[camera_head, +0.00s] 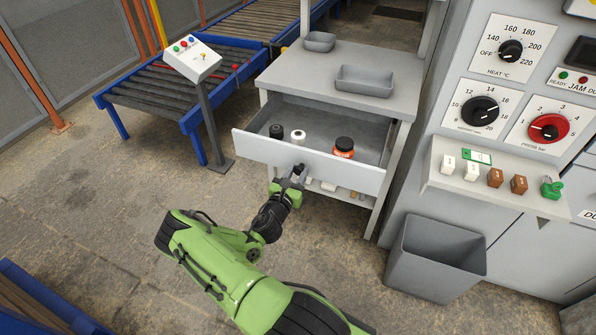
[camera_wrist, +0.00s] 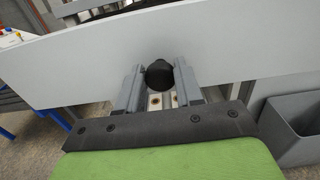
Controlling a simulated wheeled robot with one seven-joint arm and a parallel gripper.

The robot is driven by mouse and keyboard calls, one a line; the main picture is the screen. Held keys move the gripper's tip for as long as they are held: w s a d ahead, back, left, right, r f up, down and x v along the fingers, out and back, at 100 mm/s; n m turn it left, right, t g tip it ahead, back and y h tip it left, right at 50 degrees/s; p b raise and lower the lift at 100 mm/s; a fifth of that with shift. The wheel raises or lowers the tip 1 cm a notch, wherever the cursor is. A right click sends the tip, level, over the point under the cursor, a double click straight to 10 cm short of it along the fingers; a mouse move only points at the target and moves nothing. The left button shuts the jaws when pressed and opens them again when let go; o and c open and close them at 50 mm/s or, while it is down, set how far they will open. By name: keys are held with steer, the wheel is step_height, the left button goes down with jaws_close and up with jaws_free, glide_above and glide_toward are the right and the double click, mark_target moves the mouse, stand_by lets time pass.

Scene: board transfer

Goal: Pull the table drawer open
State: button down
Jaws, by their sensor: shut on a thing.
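The table drawer (camera_head: 249,149) is pulled out from the grey table (camera_head: 290,83), and its inside shows from above. Its pale front also fills much of the wrist view (camera_wrist: 90,67). My gripper (camera_head: 294,177) is at the middle of the drawer front. In the wrist view my gripper (camera_wrist: 159,82) has its two fingers on either side of a dark round knob (camera_wrist: 159,73) and is shut on it. In the drawer are a dark round item (camera_head: 276,131), a white roll (camera_head: 298,136) and an orange jar with a black lid (camera_head: 344,147).
Two grey trays (camera_head: 365,80) (camera_head: 319,41) are on the tabletop. A grey bin (camera_head: 436,258) stands on the floor to the right, below a control panel (camera_head: 490,180). A post with a button box (camera_head: 193,58) and a roller conveyor (camera_head: 160,90) are left. Floor in front is open.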

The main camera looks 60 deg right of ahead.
steer(key=c, duration=0.8)
jaws_free()
steer(key=a+p, duration=0.1)
steer(key=a, duration=0.4)
steer(key=s+a+p, duration=0.1)
steer(key=a, duration=0.4)
steer(key=s+a, duration=0.1)
steer(key=a, duration=0.4)
steer(key=shift+s+a+p, duration=0.25)
steer(key=shift+a+p, duration=0.05)
steer(key=shift+p, duration=0.1)
